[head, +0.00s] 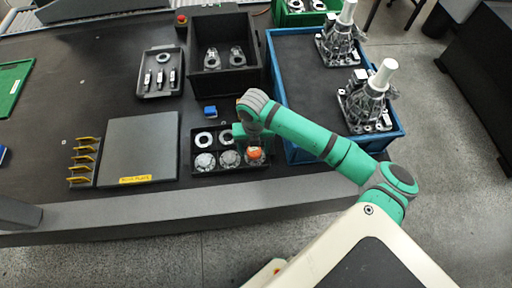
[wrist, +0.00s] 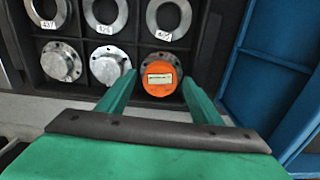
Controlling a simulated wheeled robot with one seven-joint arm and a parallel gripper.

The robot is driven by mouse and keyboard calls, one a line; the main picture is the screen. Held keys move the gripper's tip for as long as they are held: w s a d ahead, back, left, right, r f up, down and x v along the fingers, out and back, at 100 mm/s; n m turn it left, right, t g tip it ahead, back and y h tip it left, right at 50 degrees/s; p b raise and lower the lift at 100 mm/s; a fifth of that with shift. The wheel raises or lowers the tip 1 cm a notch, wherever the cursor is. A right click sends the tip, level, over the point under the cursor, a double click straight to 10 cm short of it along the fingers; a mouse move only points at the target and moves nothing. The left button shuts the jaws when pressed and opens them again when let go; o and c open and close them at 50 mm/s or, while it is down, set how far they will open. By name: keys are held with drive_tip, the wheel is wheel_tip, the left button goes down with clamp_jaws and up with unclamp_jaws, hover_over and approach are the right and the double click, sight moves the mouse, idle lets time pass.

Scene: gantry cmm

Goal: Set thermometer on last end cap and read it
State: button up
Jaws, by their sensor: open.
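An orange round thermometer (wrist: 160,78) with a small pale display sits on the end cap (wrist: 147,91) at the right of the front row in the black compartment tray (head: 231,170). The display's reading is too small to make out. In the head view the thermometer (head: 254,153) shows just below my gripper (head: 251,140). In the wrist view my gripper (wrist: 158,88) is open, its green fingers on either side of the thermometer and apart from it. Two other end caps, the left one (wrist: 61,62) and the middle one (wrist: 109,66), lie bare in the same row.
Rings with number labels (wrist: 105,12) lie in the tray's back row. A blue tray (head: 300,100) with metal castings stands to the right. A grey plate (head: 138,147) lies to the left, and a black bin (head: 222,86) stands behind.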

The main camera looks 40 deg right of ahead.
sight(254, 150)
wheel_tip(254, 150, up, 12)
drive_tip(key=shift+d+r, duration=0.15)
drive_tip(key=shift+d, duration=0.05)
drive_tip(key=shift+a, duration=0.1)
